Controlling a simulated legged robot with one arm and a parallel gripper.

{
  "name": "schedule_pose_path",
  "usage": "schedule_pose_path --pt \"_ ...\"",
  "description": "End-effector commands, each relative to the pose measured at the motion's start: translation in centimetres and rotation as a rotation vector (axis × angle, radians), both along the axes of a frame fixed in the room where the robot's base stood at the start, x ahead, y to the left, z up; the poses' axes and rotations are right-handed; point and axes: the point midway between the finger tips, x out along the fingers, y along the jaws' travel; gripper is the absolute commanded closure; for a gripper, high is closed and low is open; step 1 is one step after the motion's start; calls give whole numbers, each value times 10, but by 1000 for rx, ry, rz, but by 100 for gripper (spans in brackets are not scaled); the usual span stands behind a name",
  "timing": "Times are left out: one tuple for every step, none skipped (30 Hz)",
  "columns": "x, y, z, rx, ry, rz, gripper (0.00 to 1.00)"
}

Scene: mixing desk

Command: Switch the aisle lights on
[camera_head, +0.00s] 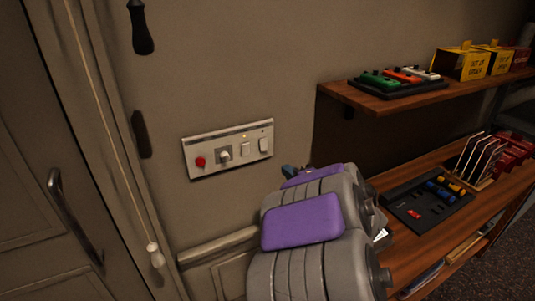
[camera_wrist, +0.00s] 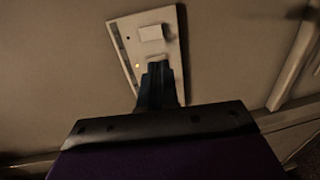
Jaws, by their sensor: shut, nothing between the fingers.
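A pale wall panel (camera_head: 228,148) carries a red button (camera_head: 200,162), a round knob (camera_head: 224,156), a left rocker switch (camera_head: 245,149) and a right rocker switch (camera_head: 263,145). A small amber light glows above the left switch. No label can be read. In the wrist view, the panel (camera_wrist: 172,22) appears turned, with one white switch (camera_wrist: 150,32) clear and another partly hidden behind my fingertips. My gripper (camera_wrist: 158,68) is shut and empty, pointing at the panel; I cannot tell whether it touches. In the head view, my arm mostly hides it.
A pull cord with a white end (camera_head: 156,254) hangs left of the panel, by a door handle (camera_head: 73,215). A wooden shelf (camera_head: 408,101) at right holds coloured blocks and yellow boxes. A lower shelf holds a black tray (camera_head: 401,207) and a rack.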

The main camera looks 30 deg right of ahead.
Motion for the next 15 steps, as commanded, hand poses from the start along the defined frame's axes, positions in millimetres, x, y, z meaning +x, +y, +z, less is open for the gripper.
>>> schedule_pose_path --pt "3 0 2 1 3 1 100" --pt "5 0 2 1 4 1 100" --pt "9 0 2 1 3 1 100" --pt "11 0 2 1 4 2 100" --pt "14 1 1 0 5 2 100" --pt "18 1 0 -1 7 2 100" --pt "20 1 0 -1 8 3 100" --pt "22 1 -1 -1 7 1 100" --pt "24 0 -2 -1 8 -3 100" --pt "25 -1 -2 0 8 -4 100" --pt "26 -1 -2 1 7 -5 100" --pt "28 -1 -2 2 8 -6 100" --pt "30 -2 -3 2 8 -7 100" --pt "31 -2 -3 2 9 -8 100" --pt "33 -2 -4 3 10 -9 100"
